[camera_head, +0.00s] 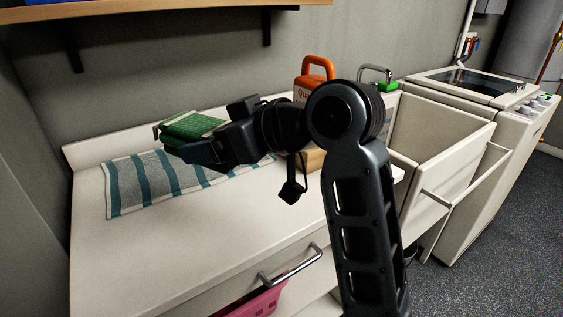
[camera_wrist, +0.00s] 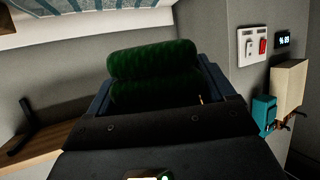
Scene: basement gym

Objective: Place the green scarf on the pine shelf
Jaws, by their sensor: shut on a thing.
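The green scarf (camera_head: 193,127) is a folded or rolled bundle held above the counter in the head view. It also fills the middle of the wrist view (camera_wrist: 153,60). My gripper (camera_head: 186,146) is shut on the scarf, with a dark finger on each side of it in the wrist view. The pine shelf (camera_head: 160,8) runs along the wall at the top left of the head view, above and apart from my gripper. Its top surface is mostly out of view. A wooden plank with a dark bracket, seemingly this shelf (camera_wrist: 42,148), shows at the left of the wrist view.
Dark brackets (camera_head: 73,50) hang under the shelf. A blue thing (camera_head: 42,2) shows at its left end. Below my gripper, a striped towel (camera_head: 125,190) lies on the white counter (camera_head: 140,255). An orange-handled container (camera_head: 312,82) stands behind my arm. A sink (camera_head: 440,130) is at right.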

